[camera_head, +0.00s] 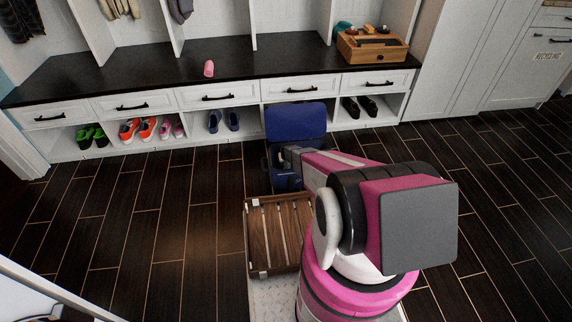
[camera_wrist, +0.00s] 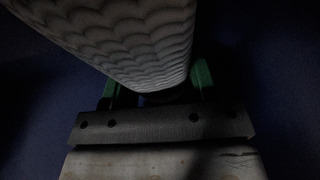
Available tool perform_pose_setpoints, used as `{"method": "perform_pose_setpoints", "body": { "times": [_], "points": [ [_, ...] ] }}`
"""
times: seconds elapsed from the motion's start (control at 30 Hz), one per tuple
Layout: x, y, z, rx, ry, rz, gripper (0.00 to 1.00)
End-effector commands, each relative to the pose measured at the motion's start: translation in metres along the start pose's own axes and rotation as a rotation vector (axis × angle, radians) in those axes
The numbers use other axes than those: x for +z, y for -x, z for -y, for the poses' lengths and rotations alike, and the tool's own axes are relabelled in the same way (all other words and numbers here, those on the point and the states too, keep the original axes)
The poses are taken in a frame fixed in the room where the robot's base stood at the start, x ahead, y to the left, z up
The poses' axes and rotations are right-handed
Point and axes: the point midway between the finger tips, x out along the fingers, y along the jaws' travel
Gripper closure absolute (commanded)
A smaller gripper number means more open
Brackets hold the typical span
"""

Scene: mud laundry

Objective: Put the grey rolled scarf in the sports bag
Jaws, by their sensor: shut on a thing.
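The sports bag (camera_head: 296,121) is blue and stands on the floor in front of the bench, its flap raised at the back. My arm reaches over it and hides much of its lower part. The grey rolled scarf (camera_wrist: 125,38) has a scalloped texture and fills the top of the wrist view. My gripper (camera_wrist: 155,85) is shut on it, a green fingertip on each side. Dark blue surfaces, apparently the bag (camera_wrist: 285,95), surround the scarf and gripper in the wrist view. The scarf cannot be made out in the head view, and whether it touches the bag's bottom is unclear.
A slatted wooden crate (camera_head: 278,232) is on the floor just in front of the bag. A dark bench top (camera_head: 130,75) bears a pink roll (camera_head: 209,68) and a wooden box (camera_head: 350,50). Shoes sit in the cubbies below. Open floor lies left and right.

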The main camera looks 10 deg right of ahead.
Motion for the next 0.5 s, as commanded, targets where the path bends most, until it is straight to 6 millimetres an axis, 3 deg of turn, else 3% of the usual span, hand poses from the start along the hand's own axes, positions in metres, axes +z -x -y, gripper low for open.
{"method": "perform_pose_setpoints", "body": {
  "times": [0.1, 0.47, 0.5],
  "points": [
    [0.0053, -0.0140, 0.0000, 0.000, 0.000, 0.001, 0.77],
    [0.0068, -0.0159, 0.0000, 0.000, 0.000, 0.001, 0.77],
    [0.0071, -0.0165, 0.0000, 0.000, 0.000, 0.001, 0.44]
  ]
}}
